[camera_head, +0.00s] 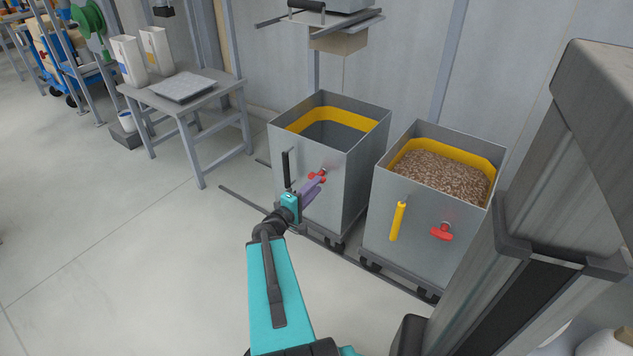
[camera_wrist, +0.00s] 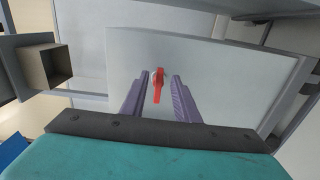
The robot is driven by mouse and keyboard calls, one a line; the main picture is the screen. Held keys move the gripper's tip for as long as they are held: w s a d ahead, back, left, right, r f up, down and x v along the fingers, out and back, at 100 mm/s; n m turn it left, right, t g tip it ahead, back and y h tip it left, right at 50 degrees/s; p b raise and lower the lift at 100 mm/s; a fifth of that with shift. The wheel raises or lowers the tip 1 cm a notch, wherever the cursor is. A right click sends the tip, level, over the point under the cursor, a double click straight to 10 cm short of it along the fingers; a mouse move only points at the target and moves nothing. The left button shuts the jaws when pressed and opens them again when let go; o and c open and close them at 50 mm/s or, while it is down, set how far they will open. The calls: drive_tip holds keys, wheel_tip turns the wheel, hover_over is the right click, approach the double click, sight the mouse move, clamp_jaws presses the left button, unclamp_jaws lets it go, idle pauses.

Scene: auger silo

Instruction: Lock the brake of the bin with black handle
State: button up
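The bin with the black handle (camera_head: 286,169) is the left grey bin (camera_head: 335,190). It has a yellow band inside its rim, and no grain shows in it. Its red brake lever (camera_head: 318,175) sits on the front face, right of the handle. My gripper (camera_head: 316,184) is at this front face, close to the lever. In the wrist view, my gripper's purple fingers (camera_wrist: 161,76) are apart, with the red lever (camera_wrist: 158,86) appearing between them and no finger visibly touching it. Whether the fingertips reach past the lever cannot be told.
A second grey bin (camera_head: 405,253), full of brown pellets, stands to the right with a yellow handle (camera_head: 398,221) and a red lever (camera_head: 441,232). A spout (camera_head: 338,40) hangs above the left bin. A grey table (camera_head: 196,103) stands at left. Floor in front is clear.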

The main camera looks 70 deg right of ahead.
drive_tip(key=p+v, duration=0.7)
drive_tip(key=v, duration=0.2)
drive_tip(key=shift+a+p, duration=0.3)
drive_tip(key=shift+p, duration=0.1)
drive_tip(key=shift+w, duration=0.15)
idle(0.5)
